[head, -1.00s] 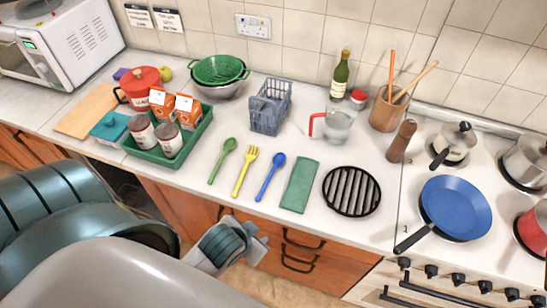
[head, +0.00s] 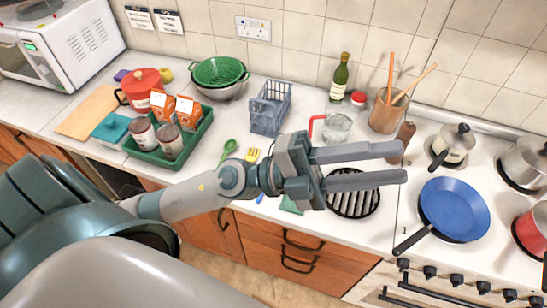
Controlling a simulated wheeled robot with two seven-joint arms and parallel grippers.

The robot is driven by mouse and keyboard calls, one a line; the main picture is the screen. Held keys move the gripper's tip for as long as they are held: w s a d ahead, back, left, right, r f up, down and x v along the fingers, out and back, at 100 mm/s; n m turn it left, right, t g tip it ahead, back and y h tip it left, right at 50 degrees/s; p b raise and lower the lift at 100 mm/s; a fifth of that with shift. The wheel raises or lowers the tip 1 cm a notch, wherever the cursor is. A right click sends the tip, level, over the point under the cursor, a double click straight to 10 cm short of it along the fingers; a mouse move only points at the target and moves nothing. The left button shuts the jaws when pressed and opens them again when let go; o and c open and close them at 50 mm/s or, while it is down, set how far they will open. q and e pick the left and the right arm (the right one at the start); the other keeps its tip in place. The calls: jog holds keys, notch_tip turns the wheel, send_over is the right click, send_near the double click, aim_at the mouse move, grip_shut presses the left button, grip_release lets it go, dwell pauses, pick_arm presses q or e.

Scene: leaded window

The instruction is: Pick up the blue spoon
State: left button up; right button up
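The blue spoon (head: 260,198) lies on the worktop but is almost wholly hidden behind my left arm. Only a small bit of its handle shows below the arm. My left gripper (head: 399,163) is open and empty, its two fingers pointing right with a gap between them. In the picture it lies to the right of the spoon, across the green cloth and the black trivet, and it appears raised above the worktop. My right gripper is not in view.
The green spoon (head: 229,147) and yellow fork (head: 252,154) are partly hidden by my arm. A green cloth (head: 291,206) and black round trivet (head: 354,205) are also partly covered. A grey basket (head: 270,112), glass jug (head: 338,126) and pepper mill (head: 401,140) stand behind.

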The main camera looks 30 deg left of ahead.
pick_arm(q)
jog(key=s+d+f+m+g+y, duration=0.2)
jog(key=s+d+f+m+g, duration=0.15)
jog(key=f+m+g, duration=0.3)
jog(key=a+f+m+g+y, duration=0.1)
jog(key=a+f+y, duration=0.15)
jog(key=f, duration=0.25)
jog(key=a+f+m+g+y, duration=0.1)
jog(key=a+f+y, duration=0.1)
jog(key=f+y, duration=0.3)
jog(key=w+a+f+n+t+y, duration=0.1)
jog(key=w+a+f+y, duration=0.1)
jog(key=a, duration=0.6)
jog(key=w+a+f+n+t+y, duration=0.1)
jog(key=w+a+f+y, duration=0.1)
jog(key=a+y, duration=0.4)
jog(key=w+a+f+n+t+y, duration=0.1)
jog(key=w+a+f+t+y, duration=0.1)
jog(key=a, duration=0.9)
jog(key=w+f+y, duration=0.1)
jog(key=w+y, duration=0.1)
jog(key=shift+w+a, duration=0.15)
jog(key=shift+w, duration=0.15)
jog(key=shift+f, duration=0.15)
